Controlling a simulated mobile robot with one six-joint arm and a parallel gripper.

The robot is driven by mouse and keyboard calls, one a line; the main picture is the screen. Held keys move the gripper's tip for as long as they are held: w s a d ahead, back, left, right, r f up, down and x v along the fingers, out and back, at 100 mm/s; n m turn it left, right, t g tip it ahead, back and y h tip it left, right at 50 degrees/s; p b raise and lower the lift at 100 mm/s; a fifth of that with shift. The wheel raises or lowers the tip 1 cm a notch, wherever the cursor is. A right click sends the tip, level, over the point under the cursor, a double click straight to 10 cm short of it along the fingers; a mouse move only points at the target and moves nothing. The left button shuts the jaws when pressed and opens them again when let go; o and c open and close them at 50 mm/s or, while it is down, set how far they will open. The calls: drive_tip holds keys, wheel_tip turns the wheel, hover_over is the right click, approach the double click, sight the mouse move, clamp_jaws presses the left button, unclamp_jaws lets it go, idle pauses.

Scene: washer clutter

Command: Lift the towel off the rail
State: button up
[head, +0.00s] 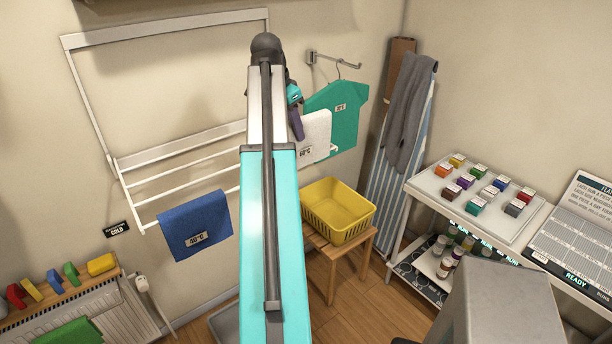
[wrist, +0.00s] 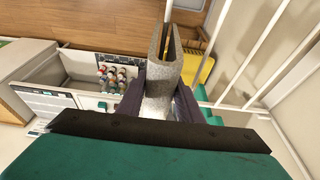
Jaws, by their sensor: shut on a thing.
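The white towel (head: 316,130) with a 60°C label hangs at the right end of the drying rack's rails (head: 180,152). My gripper (head: 297,122) is at its upper left, partly behind my arm. In the wrist view, the dark fingers (wrist: 158,92) are shut on the pale folded towel (wrist: 160,62), one on each side. A thin white rod runs to the towel's far end in that view; I cannot tell whether the fold still rests on it. The blue towel (head: 195,228) with a 40°C label hangs further left on the rack.
A turquoise shirt (head: 346,108) hangs on a wall hook just right of the white towel. A yellow basket (head: 322,222) stands on a wooden stool (head: 326,253) below. An ironing board with grey cloth (head: 407,110) and a shelf of coloured boxes (head: 445,187) stand at right.

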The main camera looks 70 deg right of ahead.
drive_tip(key=shift+r+p, duration=1.05)
drive_tip(key=shift+r, duration=0.95)
drive_tip(key=shift+s, duration=0.1)
